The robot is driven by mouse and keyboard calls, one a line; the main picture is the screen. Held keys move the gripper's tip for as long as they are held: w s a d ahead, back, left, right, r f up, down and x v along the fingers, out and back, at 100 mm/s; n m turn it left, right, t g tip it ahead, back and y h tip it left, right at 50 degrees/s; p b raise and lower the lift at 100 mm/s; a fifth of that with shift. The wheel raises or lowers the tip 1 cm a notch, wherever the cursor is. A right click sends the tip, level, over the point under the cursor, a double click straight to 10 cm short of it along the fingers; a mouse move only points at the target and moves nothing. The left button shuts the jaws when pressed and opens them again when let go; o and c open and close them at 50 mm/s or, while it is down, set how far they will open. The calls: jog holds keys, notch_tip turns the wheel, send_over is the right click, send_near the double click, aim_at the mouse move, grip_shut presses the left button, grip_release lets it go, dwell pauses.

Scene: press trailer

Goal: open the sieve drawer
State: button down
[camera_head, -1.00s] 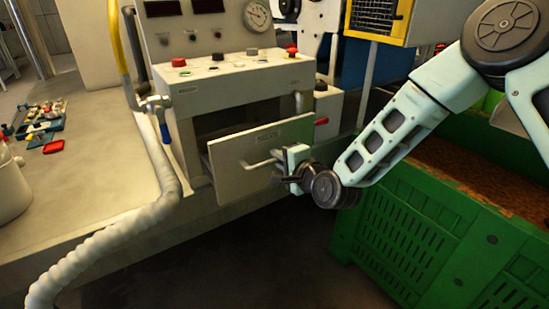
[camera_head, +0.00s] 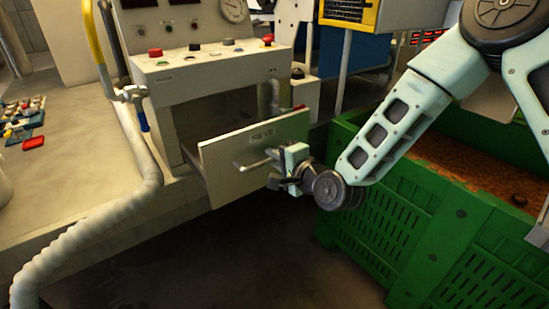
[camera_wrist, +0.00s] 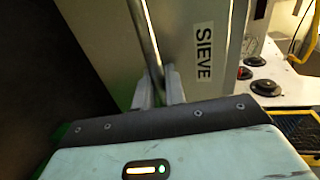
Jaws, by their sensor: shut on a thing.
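The sieve drawer (camera_head: 240,183) is a pale front panel with a SIEVE label, in the middle of the head view. It stands pulled out from the machine, with a dark opening behind it. Its metal bar handle (camera_head: 247,166) sticks out from the panel. My gripper (camera_head: 277,172) is at the right end of the handle, shut on it. In the wrist view the two fingers (camera_wrist: 158,90) close on the handle bar (camera_wrist: 147,40), beside the SIEVE label (camera_wrist: 204,52). The drawer's inside is hidden.
The machine's control panel (camera_head: 212,52) with knobs is above. A green crate (camera_head: 420,225) with brown contents stands at the right, below my arm. Dark floor lies open in front of the drawer.

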jog(key=c, duration=1.5)
grip_release()
jog(key=shift+c, duration=0.2)
jog(key=shift+d, duration=0.1)
jog(key=r+p+v, duration=0.1)
jog(key=p+v, duration=0.6)
jog(key=v, duration=0.5)
jog(key=shift+d+p, duration=0.15)
jog(key=shift+p, duration=0.25)
jog(key=p+v, duration=0.1)
jog(key=p, duration=0.1)
jog(key=p+v, duration=0.1)
jog(key=v, duration=0.1)
jog(key=f+p+v, duration=0.1)
jog(key=p+v, duration=0.1)
jog(key=shift+s+p, duration=0.15)
jog(key=shift+p, duration=0.2)
